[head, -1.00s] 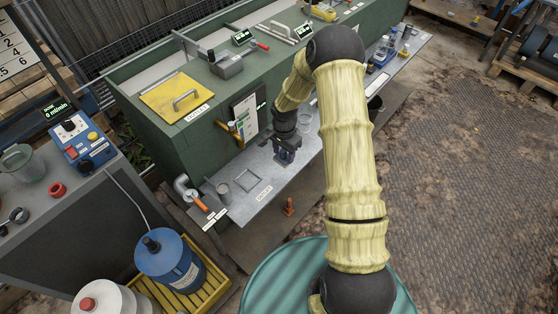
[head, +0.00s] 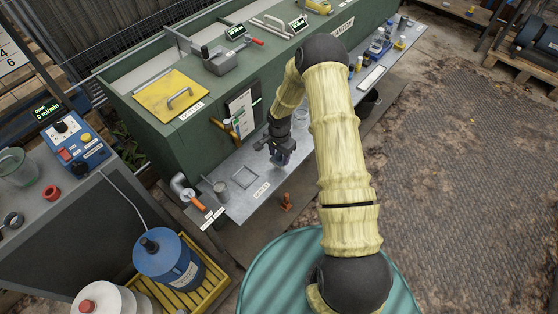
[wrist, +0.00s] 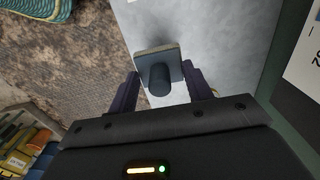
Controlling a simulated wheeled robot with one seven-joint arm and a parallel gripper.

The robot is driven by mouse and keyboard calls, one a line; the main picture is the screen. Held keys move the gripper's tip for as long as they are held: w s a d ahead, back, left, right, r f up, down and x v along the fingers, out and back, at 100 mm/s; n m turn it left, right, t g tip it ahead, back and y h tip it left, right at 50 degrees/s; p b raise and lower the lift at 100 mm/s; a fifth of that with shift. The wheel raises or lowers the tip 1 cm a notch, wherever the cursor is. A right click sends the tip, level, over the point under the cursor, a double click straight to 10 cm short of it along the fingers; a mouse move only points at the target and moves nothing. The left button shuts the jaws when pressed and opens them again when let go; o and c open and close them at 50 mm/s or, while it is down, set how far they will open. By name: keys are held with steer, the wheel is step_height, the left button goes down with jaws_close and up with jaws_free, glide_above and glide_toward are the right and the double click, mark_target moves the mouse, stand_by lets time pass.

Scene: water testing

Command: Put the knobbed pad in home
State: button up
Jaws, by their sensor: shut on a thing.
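The knobbed pad (wrist: 172,59) is a grey square plate with a dark round knob, seen in the wrist view between my two fingers. My gripper (wrist: 162,88) is shut on it, with one finger at each side. In the head view my gripper (head: 281,157) is over the metal shelf in front of the green tank; the pad there is small and mostly hidden by the gripper. A square outlined frame (head: 244,177) lies on the shelf to the left, near a label reading "OUTLET". I cannot read any mark saying home.
A small grey cup (head: 221,190) and an orange-handled valve (head: 196,203) are at the shelf's left end. A white tray (head: 371,78) and bottles are at its right. An orange-brown object (head: 286,201) stands below the shelf's front edge. The shelf around the gripper is mostly clear.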

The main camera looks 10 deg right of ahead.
mark_target(279, 160)
steer(key=shift+f, duration=1.95)
steer(key=o, duration=1.2)
steer(key=shift+c, duration=0.2)
steer(key=shift+r, duration=0.1)
step_height(279, 160, up, 11)
steer(key=shift+r, duration=0.45)
